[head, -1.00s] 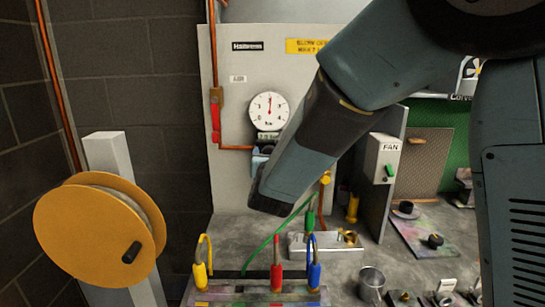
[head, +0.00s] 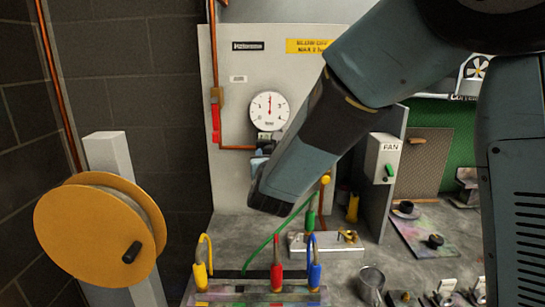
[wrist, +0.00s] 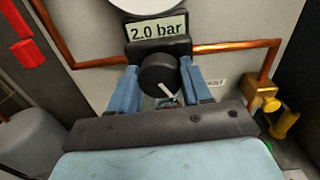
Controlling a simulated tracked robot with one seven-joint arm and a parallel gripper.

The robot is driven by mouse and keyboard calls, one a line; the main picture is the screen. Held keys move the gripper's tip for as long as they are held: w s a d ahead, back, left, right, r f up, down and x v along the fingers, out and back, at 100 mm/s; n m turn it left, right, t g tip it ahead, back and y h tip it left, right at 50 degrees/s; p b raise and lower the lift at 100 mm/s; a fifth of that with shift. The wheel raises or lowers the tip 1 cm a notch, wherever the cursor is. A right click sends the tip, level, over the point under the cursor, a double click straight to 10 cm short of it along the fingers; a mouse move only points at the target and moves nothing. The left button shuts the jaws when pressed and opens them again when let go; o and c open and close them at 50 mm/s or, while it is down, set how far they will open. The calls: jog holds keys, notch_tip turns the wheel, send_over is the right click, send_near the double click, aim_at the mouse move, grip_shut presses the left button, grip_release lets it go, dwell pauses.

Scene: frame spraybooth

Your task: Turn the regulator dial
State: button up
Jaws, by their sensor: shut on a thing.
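The regulator dial (wrist: 159,75) is a black round knob with a white pointer line, just below a display (wrist: 157,29) that reads 2.0 bar in the wrist view. The pointer line slants toward the lower right. My gripper (wrist: 160,82) is shut on the dial, with one blue finger on each side of it. In the head view, my arm hides the dial. The round white pressure gauge (head: 269,111) above it shows a red needle pointing nearly straight up.
A copper pipe (wrist: 225,47) runs on both sides of the regulator. A red valve handle (head: 216,122) is on the left pipe. A yellow hose reel (head: 92,235) stands at left. Coloured hose fittings (head: 277,276) stand on the bench below, and a FAN switch box (head: 383,158) is at right.

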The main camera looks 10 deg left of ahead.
dwell(0.3)
jog(key=o, duration=1.1)
jog(key=shift+c, duration=0.2)
jog(key=shift+s, duration=0.1)
jog(key=v, duration=1.3)
jog(key=shift+s+d, duration=0.2)
jog(key=shift+s, duration=0.05)
